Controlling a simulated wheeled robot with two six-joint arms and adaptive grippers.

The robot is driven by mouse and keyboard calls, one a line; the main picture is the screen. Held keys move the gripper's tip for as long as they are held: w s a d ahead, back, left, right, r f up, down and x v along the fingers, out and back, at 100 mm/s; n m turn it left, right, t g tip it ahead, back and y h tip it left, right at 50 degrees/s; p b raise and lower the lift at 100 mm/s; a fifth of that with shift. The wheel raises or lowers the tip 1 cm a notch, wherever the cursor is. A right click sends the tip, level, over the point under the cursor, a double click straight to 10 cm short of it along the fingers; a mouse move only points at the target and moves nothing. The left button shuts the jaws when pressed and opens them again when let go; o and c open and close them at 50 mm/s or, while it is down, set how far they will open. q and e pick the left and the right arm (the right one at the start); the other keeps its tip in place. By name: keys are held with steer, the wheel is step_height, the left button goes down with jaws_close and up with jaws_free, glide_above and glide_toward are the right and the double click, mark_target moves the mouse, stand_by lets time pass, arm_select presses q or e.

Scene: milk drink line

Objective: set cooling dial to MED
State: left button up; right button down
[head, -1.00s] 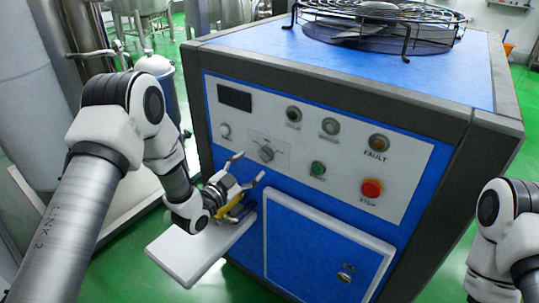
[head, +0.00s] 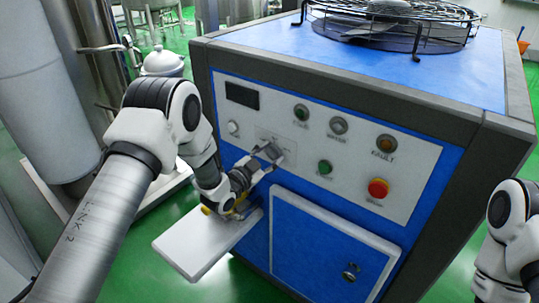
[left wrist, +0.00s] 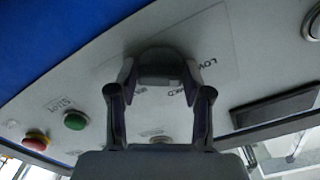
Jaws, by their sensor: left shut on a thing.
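The cooling dial (left wrist: 160,62) is a dark round knob on the white control panel (head: 232,108) of the blue machine. In the left wrist view it sits between the fingers of my left gripper (left wrist: 160,92), which is shut on it. Printed labels, with LOW and MED readable in part, lie upside down around the knob. I cannot tell which label the knob points at. In the head view my left gripper (head: 266,158) reaches the panel and largely hides the dial. My right arm shows at the right edge, but its gripper is out of view.
A green button (head: 325,167), a red stop button (head: 378,188) and an amber fault lamp (head: 386,144) are right of the dial. A dark display (head: 242,96) is at upper left. A white shelf (head: 195,250) juts out below my left gripper.

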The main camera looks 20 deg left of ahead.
arm_select(q)
steer(key=shift+f, duration=0.1)
steer(key=m+b, duration=0.4)
steer(key=m, duration=0.2)
steer(key=shift+f, duration=0.2)
steer(key=m+b, duration=0.3)
steer(key=m, duration=0.2)
steer(key=shift+d+m+b, duration=0.1)
steer(key=shift+m+b, duration=0.3)
steer(key=o, duration=1)
steer(key=shift+r, duration=0.1)
